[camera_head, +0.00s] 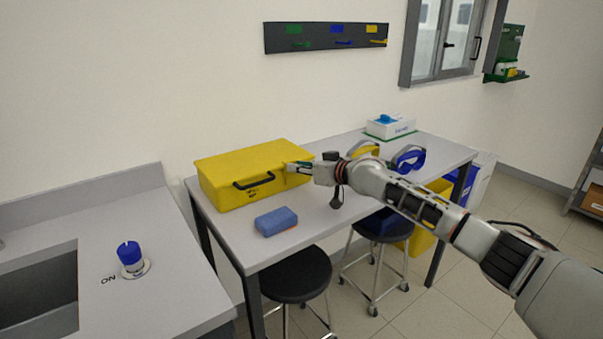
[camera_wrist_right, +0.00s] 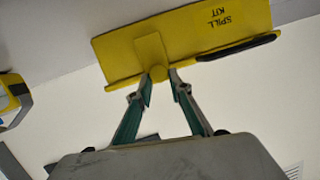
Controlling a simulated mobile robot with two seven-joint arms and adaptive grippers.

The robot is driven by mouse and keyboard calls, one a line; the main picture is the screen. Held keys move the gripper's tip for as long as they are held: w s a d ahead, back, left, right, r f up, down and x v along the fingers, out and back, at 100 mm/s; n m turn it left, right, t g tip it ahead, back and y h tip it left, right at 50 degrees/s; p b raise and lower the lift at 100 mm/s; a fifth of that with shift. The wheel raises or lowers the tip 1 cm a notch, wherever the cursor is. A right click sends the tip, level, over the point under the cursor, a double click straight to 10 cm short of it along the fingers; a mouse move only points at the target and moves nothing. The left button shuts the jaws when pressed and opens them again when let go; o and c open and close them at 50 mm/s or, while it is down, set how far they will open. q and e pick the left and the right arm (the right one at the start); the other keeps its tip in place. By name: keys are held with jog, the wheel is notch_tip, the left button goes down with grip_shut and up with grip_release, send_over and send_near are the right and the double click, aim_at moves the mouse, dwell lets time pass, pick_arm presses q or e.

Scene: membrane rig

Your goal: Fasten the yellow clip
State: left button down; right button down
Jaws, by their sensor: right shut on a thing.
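A yellow spill kit box (camera_head: 250,166) with a black handle lies on the table, its lid down. In the right wrist view the box (camera_wrist_right: 219,26) shows its "SPILL KIT" lettering upside down. The yellow clip (camera_wrist_right: 151,52) is a flat flap on the box's front, beside the handle. My right gripper (camera_head: 291,166) is at the right end of the box's front. In the wrist view its two fingertips (camera_wrist_right: 161,82) are shut on the clip's rounded yellow end. Whether the clip is latched cannot be told. My left gripper is not in view.
A blue sponge-like block (camera_head: 276,221) lies in front of the box. Blue goggles (camera_head: 409,158), yellow ear defenders (camera_head: 364,150) and a white box (camera_head: 390,127) stand to the right. Two stools, one seat here (camera_head: 297,274), stand by the table.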

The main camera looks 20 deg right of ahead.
jog(key=shift+w+a+r, duration=0.1)
jog(key=shift+w+r, duration=0.1)
jog(key=shift+r, duration=0.7)
jog(key=c, duration=1.9)
grip_release()
jog(key=shift+w+f, duration=0.1)
jog(key=shift+o, duration=0.3)
jog(key=shift+a+f, duration=0.2)
jog(key=shift+f, duration=0.1)
jog(key=shift+d+f, duration=0.15)
jog(key=v, duration=1.2)
